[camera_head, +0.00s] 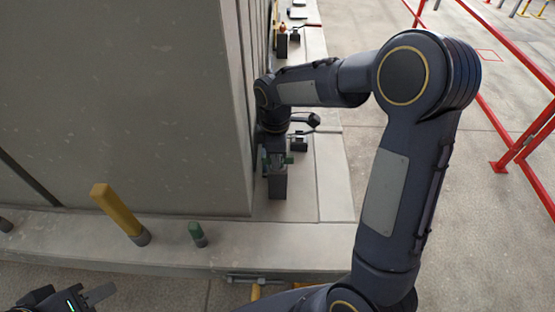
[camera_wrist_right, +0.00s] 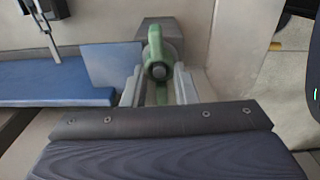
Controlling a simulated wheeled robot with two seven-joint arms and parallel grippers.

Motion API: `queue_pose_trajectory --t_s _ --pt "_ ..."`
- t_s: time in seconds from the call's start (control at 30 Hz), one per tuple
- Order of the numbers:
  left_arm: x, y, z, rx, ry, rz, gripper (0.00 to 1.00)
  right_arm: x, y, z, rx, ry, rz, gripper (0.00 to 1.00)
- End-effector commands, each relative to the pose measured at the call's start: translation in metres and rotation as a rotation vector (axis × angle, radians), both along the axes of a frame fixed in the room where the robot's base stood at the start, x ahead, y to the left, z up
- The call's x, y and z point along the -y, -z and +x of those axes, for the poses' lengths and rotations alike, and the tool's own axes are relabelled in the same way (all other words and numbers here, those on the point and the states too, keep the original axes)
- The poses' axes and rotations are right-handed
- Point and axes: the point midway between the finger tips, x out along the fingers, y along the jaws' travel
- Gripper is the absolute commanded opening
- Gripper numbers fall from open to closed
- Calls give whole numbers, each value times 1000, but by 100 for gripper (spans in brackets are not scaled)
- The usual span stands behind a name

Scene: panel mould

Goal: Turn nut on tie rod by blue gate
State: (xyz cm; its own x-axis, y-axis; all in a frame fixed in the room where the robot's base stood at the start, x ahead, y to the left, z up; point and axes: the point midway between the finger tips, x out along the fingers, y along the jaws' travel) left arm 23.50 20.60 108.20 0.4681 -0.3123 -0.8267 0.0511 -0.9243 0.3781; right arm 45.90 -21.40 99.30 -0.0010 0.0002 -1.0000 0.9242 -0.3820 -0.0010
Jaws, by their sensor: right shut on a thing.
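In the right wrist view a green wing nut (camera_wrist_right: 158,66) with a rounded loop stands between the two fingers of my right gripper (camera_wrist_right: 158,90). The gripper is shut on it. The tie rod behind the nut is hidden. The blue gate (camera_wrist_right: 60,84) lies left of the nut.
The tall grey panel (camera_head: 130,100) fills the left. A yellow post (camera_head: 117,212) and a green-topped peg (camera_head: 197,234) stand on the ledge before it. Red railings (camera_head: 520,150) stand at the right. The floor between railings and ledge is clear.

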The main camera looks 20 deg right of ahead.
Motion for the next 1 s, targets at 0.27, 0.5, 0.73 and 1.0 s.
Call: queue_pose_trajectory --t_s 0.27,0.5,0.73,1.0 --pt "0 0 0 0 0 0 36 2 -2 3 6 280 -1 3" --pt "0 0 0 0 0 0 36 2 -2 3 7 291 0 28" --pt "0 0 0 0 0 0 36 1 -1 3 4 289 0 51" --pt "0 1 0 0 0 0 36 1 -4 2 3 288 -1 51"
